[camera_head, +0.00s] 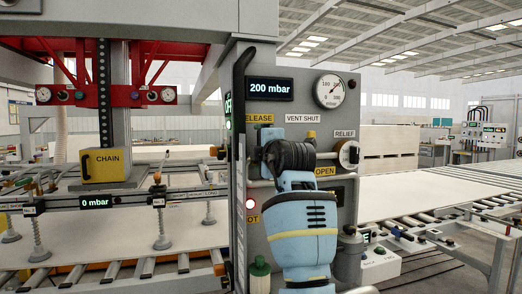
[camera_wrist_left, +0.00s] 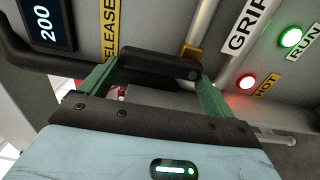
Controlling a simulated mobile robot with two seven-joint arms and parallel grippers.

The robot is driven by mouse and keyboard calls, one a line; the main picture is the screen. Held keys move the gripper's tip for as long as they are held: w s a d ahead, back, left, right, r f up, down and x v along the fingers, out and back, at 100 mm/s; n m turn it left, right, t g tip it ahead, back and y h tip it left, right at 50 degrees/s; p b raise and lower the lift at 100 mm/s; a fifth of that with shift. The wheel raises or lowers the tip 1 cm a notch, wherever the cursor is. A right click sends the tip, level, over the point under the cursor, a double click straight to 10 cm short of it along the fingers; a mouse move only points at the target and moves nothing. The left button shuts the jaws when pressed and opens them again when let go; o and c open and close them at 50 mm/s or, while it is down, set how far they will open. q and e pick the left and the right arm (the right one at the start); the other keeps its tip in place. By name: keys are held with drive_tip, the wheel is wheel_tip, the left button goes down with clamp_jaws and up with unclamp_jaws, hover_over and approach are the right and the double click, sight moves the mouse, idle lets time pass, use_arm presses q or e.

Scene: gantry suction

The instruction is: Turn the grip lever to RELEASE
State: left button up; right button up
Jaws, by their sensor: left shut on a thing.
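The grip lever (camera_wrist_left: 160,64) shows in the wrist view as a black bar between my green fingertips. Its left end is close to the yellow RELEASE label (camera_wrist_left: 110,32); the white GRIP label (camera_wrist_left: 248,25) is to the right. My left gripper (camera_wrist_left: 155,85) is shut on the lever, with one finger at each end of the bar. In the head view my blue left wrist covers the lever and part of the grey panel (camera_head: 345,215). My right gripper is out of view.
The panel carries a 200 mbar display (camera_head: 269,89), a round gauge (camera_head: 330,91), a RELIEF knob (camera_head: 348,154) and VENT SHUT and OPEN labels. A red HOT lamp (camera_wrist_left: 246,81) and a green RUN lamp (camera_wrist_left: 291,37) are lit.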

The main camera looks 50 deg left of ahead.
use_arm(q)
drive_tip(key=o, duration=1.1)
drive_tip(key=shift+o, duration=0.2)
drive_tip(key=b+v, duration=0.1)
drive_tip(key=v, duration=0.6)
drive_tip(key=shift+s+d, duration=0.2)
drive_tip(key=shift+d, duration=0.15)
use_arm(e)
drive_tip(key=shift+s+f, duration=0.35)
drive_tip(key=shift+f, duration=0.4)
